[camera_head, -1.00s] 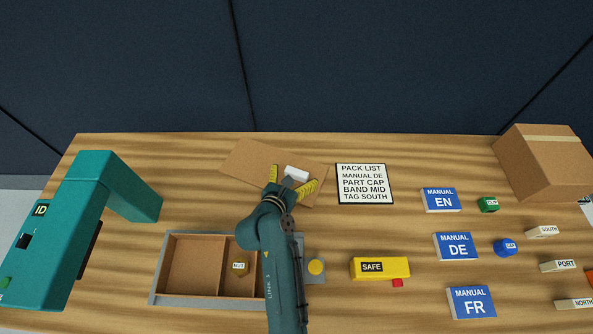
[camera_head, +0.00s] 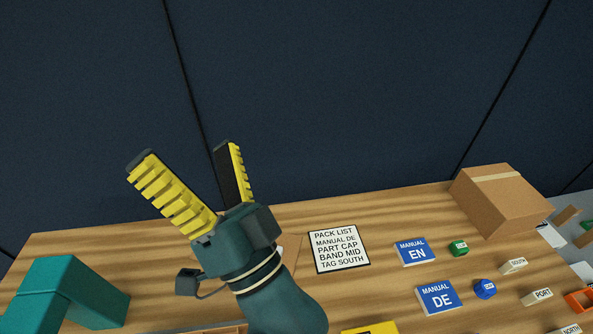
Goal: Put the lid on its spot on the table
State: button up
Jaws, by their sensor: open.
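My gripper (camera_head: 183,153) is raised toward the camera, with its two yellow-ribbed fingers spread wide and nothing between them. The lid, a flat brown cardboard panel (camera_head: 292,252), lies on the table behind my gripper. Only a small part of it shows, left of the pack list card. A white piece that was on it is almost wholly hidden. The grey-rimmed box with wooden compartments shows only a strip (camera_head: 226,331) at the bottom edge. The lid's marked spot cannot be made out.
A teal ID station (camera_head: 65,290) stands at left. The pack list card (camera_head: 339,248) lies mid-table. Blue manuals EN (camera_head: 414,251) and DE (camera_head: 438,297), green (camera_head: 458,248) and blue (camera_head: 485,289) caps and white tags lie right. A cardboard box (camera_head: 500,200) stands back right.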

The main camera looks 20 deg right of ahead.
jog(key=s+d+r+n+g+h, duration=0.1)
jog(key=s+d+n+h, duration=0.2)
jog(key=s+d+h, duration=0.4)
jog(key=d+h, duration=0.3)
jog(key=shift+h, duration=0.4)
jog(key=shift+d, duration=0.1)
